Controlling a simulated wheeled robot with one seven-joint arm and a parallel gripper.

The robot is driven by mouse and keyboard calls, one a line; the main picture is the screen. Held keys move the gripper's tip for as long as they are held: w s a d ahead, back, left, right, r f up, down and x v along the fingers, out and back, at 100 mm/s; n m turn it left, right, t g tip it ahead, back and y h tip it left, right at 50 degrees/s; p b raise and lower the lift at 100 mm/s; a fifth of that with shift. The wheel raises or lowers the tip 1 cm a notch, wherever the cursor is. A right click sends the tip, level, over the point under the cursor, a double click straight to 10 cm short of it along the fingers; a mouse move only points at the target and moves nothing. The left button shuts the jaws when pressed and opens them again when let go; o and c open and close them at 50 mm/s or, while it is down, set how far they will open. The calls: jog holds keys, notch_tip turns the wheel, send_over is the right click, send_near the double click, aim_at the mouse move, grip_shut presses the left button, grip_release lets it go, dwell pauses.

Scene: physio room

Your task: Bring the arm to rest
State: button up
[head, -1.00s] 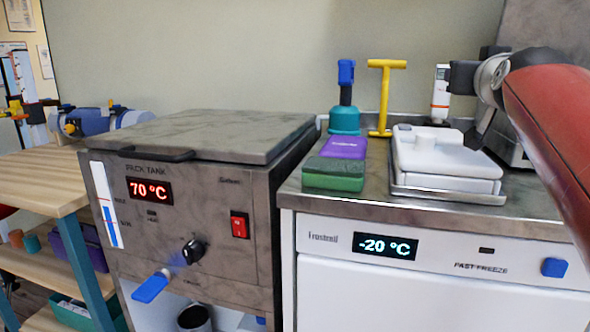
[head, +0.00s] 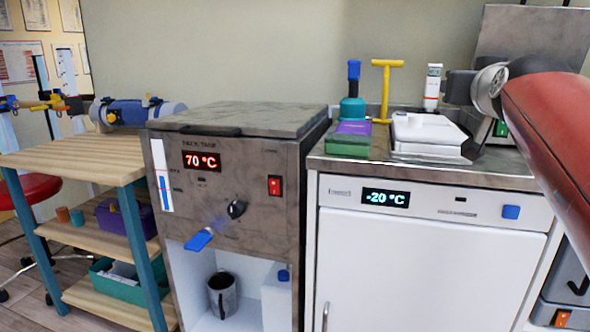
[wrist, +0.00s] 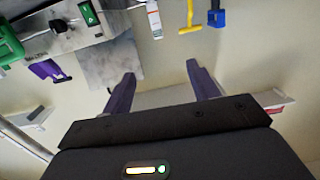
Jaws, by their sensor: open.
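My arm, with a red link, reaches in from the right edge of the head view, above the right end of the steel counter (head: 480,171). My gripper (wrist: 160,88) shows in the wrist view with its two purple-grey fingers spread apart and nothing between them. The wrist view is turned over, with the counter items along its top edge. In the head view the fingertips cannot be made out behind the wrist and the white lidded container (head: 425,133).
A pack tank (head: 255,165) reading 70 °C stands left of a freezer (head: 420,255) reading -20 °C. On the counter are a green sponge-like block (head: 347,145), a teal bottle (head: 352,110) and a yellow T-handled tool (head: 384,90). A wooden shelf table (head: 75,160) stands left.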

jog(key=s+a+f+n+g+y+p, duration=0.1)
jog(key=s+a+f+g, duration=0.2)
jog(key=s+f, duration=0.4)
jog(key=s+a+f+n+g+y+p, duration=0.1)
jog(key=s+a+f+g, duration=0.3)
jog(key=f, duration=1.1)
jog(key=s+a+f+n+g+y+p, duration=0.1)
jog(key=s+a+f+g, duration=0.3)
jog(key=s+f, duration=0.7)
jog(key=s+a+y+p, duration=0.1)
jog(key=a, duration=0.1)
jog(key=shift+a+f+y+p, duration=0.3)
jog(key=shift+a+f, duration=0.1)
